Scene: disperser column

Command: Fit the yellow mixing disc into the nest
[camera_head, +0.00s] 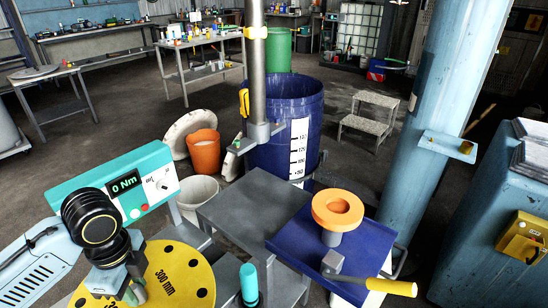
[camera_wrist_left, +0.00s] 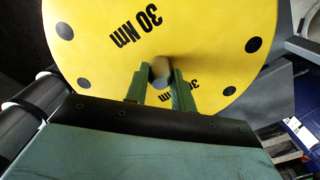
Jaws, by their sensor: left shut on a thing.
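The yellow mixing disc (camera_head: 185,272) is at the lower left in the head view, flat side up, with black dots and printed lettering. It fills the top of the left wrist view (camera_wrist_left: 105,45). My left gripper (camera_head: 138,290) is shut on the disc's small central stub, whose rounded grey end shows between the green fingers (camera_wrist_left: 160,78). The disc's near edge is cut off by the head view. An orange ring (camera_head: 323,207) with a round recess sits on a grey stem above a blue tray; I cannot tell whether it is the nest. My right gripper is not in view.
A grey bench top (camera_head: 240,205) lies beyond the disc, beside the blue tray (camera_head: 365,242) with a yellow-handled tool (camera_head: 390,287). A teal box reading 0 Nm (camera_head: 118,188) stands left. A steel column (camera_head: 258,80) and blue drum (camera_head: 295,115) stand behind. A cyan-capped post (camera_head: 249,280) is near the disc.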

